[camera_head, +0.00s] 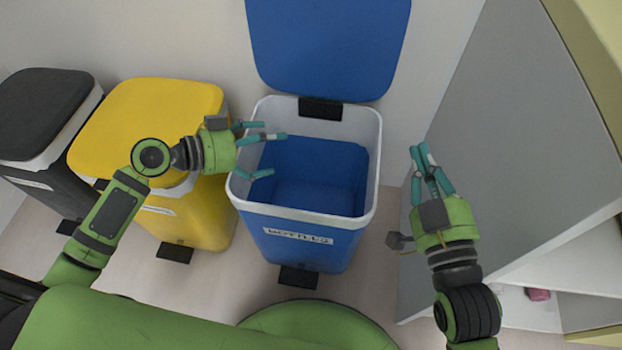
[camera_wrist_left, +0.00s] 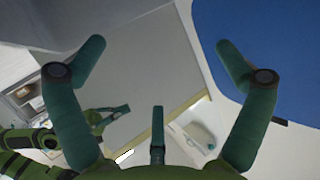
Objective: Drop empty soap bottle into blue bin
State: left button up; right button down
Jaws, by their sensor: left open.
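The blue bin (camera_head: 312,240) stands on the floor with its blue lid (camera_head: 328,45) raised; the lid also fills the upper right of the left wrist view (camera_wrist_left: 265,45). Its white rim surrounds a blue interior, and I see no bottle inside. My left gripper (camera_head: 275,152) is open and empty, its fingers reaching over the bin's left rim and opening. My right gripper (camera_head: 428,160) is to the right of the bin, beside a grey panel, with its fingers close together and nothing seen in them; whether they are shut is unclear. No soap bottle shows in either view.
A yellow bin (camera_head: 205,220) with its lid closed stands left of the blue bin, and a black bin (camera_head: 45,115) stands further left. A large grey panel (camera_head: 520,140) rises on the right. A small pink thing (camera_head: 538,294) lies on a white shelf at lower right.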

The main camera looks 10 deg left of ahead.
pick_arm(q)
jog(key=v, duration=0.6)
jog(key=shift+d, duration=0.1)
